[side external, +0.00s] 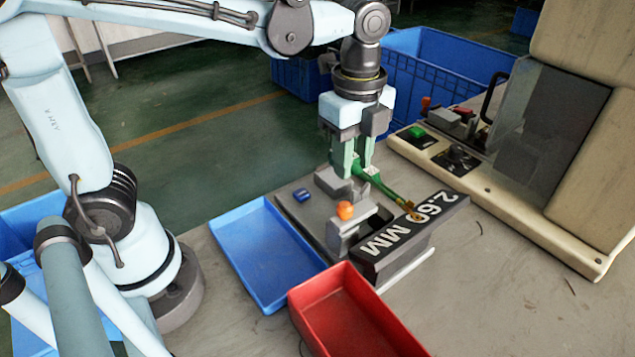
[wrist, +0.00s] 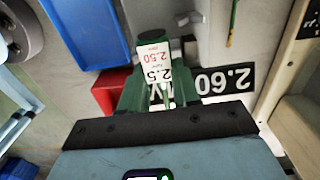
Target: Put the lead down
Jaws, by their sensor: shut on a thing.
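A grey fixture (side external: 325,225) with an orange knob (side external: 345,210) stands below my gripper. A shallow blue tray (side external: 262,262) lies left of it, and a red bin (side external: 345,318) in front. A beige machine (side external: 560,130) stands at the right. Bare bench lies at the lower right.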

